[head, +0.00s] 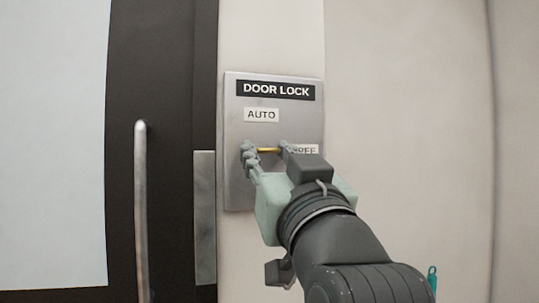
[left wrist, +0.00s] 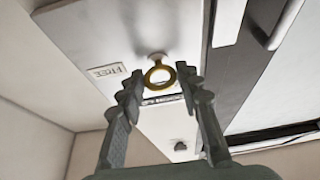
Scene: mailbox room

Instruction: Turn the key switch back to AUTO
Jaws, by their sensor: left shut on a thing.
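The metal DOOR LOCK plate (head: 236,180) is on the white wall beside the dark door. The AUTO label (head: 262,115) is near its top. The FREE label (head: 307,149) is lower right, partly hidden by my gripper, and also shows in the left wrist view (left wrist: 107,72). The brass key (head: 268,150) is in the switch below AUTO, its bow lying level across the plate in the head view. My left gripper (head: 267,151) is shut on the bow, one fingertip at each side. In the left wrist view the bow is a brass ring (left wrist: 159,76) between the fingertips. The right gripper is not in view.
The dark door (head: 176,80) with a vertical bar handle (head: 141,210) is left of the plate. A metal strip (head: 204,220) stands at the door's edge. The wall (head: 410,90) right of the plate is bare. A small teal thing (head: 432,280) shows at the lower right.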

